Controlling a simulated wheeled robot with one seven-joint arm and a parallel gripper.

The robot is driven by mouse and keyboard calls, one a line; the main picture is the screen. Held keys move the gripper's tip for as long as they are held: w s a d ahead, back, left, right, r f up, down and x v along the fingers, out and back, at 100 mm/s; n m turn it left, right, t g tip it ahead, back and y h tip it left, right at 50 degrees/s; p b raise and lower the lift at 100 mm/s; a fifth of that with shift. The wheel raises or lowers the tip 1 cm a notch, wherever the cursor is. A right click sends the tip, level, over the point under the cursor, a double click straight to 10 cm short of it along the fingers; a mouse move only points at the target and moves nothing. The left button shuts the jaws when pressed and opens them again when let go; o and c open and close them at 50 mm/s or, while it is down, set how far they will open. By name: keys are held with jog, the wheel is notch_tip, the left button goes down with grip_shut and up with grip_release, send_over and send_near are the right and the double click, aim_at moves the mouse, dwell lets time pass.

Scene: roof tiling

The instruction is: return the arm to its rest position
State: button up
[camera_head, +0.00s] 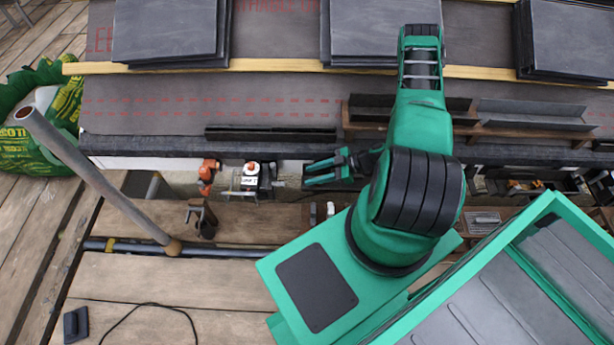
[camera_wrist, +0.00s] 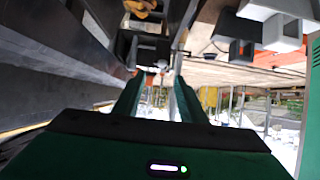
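My green and black arm stands in the middle right of the head view, bent up toward the roof edge and back down. My gripper (camera_head: 322,171) points left, just below the roof's eave, over the gap next to the scaffold boards. Its two green fingers show apart in the head view, with nothing seen between them. In the wrist view the gripper fingers (camera_wrist: 156,95) also stand apart, with empty space between them.
Dark slate stacks (camera_head: 168,30) lie on the roof along a yellow batten (camera_head: 270,65). A white and orange tool (camera_head: 250,172) is left of my gripper. A grey pole (camera_head: 100,180) leans at left near a green bag (camera_head: 50,125). The boards (camera_head: 180,280) at lower left are mostly clear.

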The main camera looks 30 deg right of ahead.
dwell(0.5)
jog(key=s+d+r+m+g+h, duration=0.1)
jog(key=d+r+m+g+h, duration=0.2)
jog(key=r, duration=1.2)
jog(key=d+r+m+g+h, duration=0.2)
jog(key=d+r+g+h, duration=0.15)
jog(key=r, duration=1.05)
jog(key=s+a+r+m+h, duration=0.1)
jog(key=s+r+m, duration=0.5)
jog(key=s+r, duration=0.4)
jog(key=s+a+r+m+h, duration=0.1)
jog(key=s+r+m+h, duration=0.1)
jog(key=s+r+m, duration=0.4)
jog(key=s+r, duration=0.4)
jog(key=r, duration=0.1)
jog(key=shift+a+r+m, duration=0.2)
jog(key=shift+a+m, duration=0.1)
jog(key=shift+a, duration=0.1)
jog(key=shift+s+g+h, duration=0.1)
jog(key=shift+g+h, duration=0.15)
